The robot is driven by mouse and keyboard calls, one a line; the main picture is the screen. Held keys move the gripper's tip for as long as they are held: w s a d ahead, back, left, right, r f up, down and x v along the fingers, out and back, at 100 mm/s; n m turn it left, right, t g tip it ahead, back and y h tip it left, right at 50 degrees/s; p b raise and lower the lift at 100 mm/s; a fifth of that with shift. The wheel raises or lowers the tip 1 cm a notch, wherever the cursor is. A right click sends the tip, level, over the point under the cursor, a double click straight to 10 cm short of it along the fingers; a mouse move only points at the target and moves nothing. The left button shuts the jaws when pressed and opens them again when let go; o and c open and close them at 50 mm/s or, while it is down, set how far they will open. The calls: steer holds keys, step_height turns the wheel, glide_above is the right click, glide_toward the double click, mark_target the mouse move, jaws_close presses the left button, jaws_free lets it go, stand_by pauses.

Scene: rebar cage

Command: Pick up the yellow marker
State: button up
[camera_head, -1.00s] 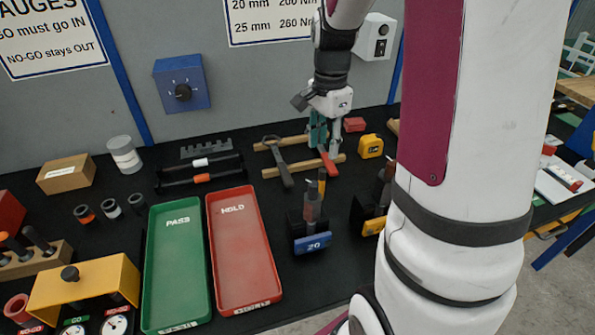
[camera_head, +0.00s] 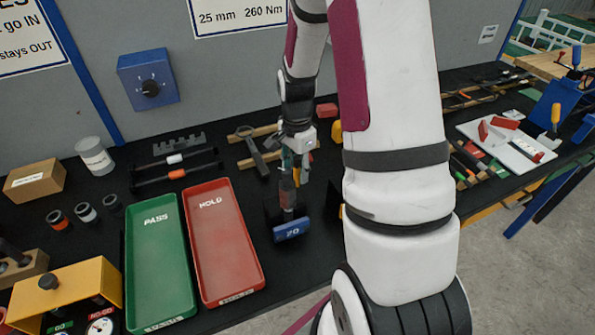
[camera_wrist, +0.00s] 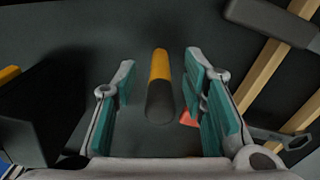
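The yellow marker (camera_wrist: 161,68), a cylinder with a yellow upper part and a dark lower part, shows in the wrist view between the two teal-padded fingers of my gripper (camera_wrist: 160,98). Gaps show on both sides of it, so the fingers are open and not closed on it. In the head view my gripper (camera_head: 296,168) points down just behind the dark holder with the blue 20 label (camera_head: 291,230).
The red HOLD tray (camera_head: 222,245) and green PASS tray (camera_head: 158,265) lie left of the holder. Wooden strips (camera_head: 262,155) lie behind my gripper. In the wrist view a dark block (camera_wrist: 35,115) is close to the left finger, and a red piece (camera_wrist: 188,119) shows by the right finger.

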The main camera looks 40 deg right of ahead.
steer(key=shift+f, duration=0.25)
jaws_close()
